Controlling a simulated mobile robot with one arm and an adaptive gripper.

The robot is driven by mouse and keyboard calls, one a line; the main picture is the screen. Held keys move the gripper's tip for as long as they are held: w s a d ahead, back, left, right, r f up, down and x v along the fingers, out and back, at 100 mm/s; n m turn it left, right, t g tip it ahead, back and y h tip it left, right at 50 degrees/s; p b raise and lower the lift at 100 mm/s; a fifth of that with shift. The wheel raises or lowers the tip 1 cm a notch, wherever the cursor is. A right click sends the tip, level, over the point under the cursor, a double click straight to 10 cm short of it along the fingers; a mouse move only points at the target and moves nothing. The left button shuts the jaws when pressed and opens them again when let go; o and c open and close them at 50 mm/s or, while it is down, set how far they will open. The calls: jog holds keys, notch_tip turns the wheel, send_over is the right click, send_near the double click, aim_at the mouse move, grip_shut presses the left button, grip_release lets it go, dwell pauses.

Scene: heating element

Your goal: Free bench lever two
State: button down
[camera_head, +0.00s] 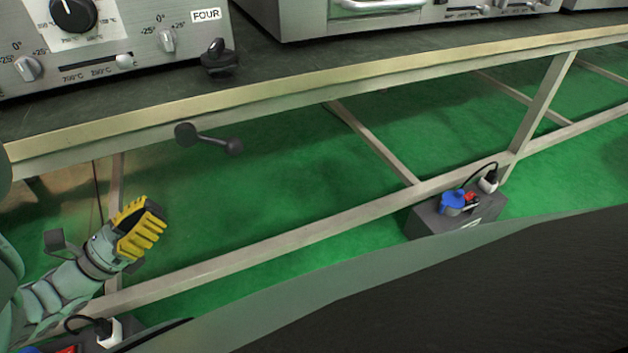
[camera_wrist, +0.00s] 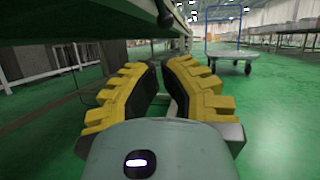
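A dark grey lever (camera_head: 208,139) with a round knob at each end sits at the front edge of the bench (camera_head: 300,98). Which numbered lever it is cannot be read. My gripper (camera_head: 146,222), with yellow ribbed fingers, is below and left of this lever, under the bench edge and apart from it. In the wrist view my gripper (camera_wrist: 161,66) shows two fingers with a narrow gap between the tips and nothing held.
A black knob (camera_head: 217,58) stands on the bench top beside a control panel (camera_head: 120,40) marked FOUR. A grey socket box (camera_head: 455,215) with plugs sits by the lower rail. Green floor (camera_head: 260,190) lies open below. A blue-handled trolley (camera_wrist: 232,55) stands further off.

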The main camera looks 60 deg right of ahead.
aim_at(218, 143)
jog(key=p+x, duration=0.7)
jog(key=x, duration=0.6)
jog(key=shift+s+d+p, duration=0.2)
jog(key=shift+d+p, duration=0.15)
jog(key=shift+r, duration=0.1)
jog(key=shift+s+d+r, duration=0.2)
jog(key=shift+d+r, duration=0.05)
jog(key=shift+d, duration=0.15)
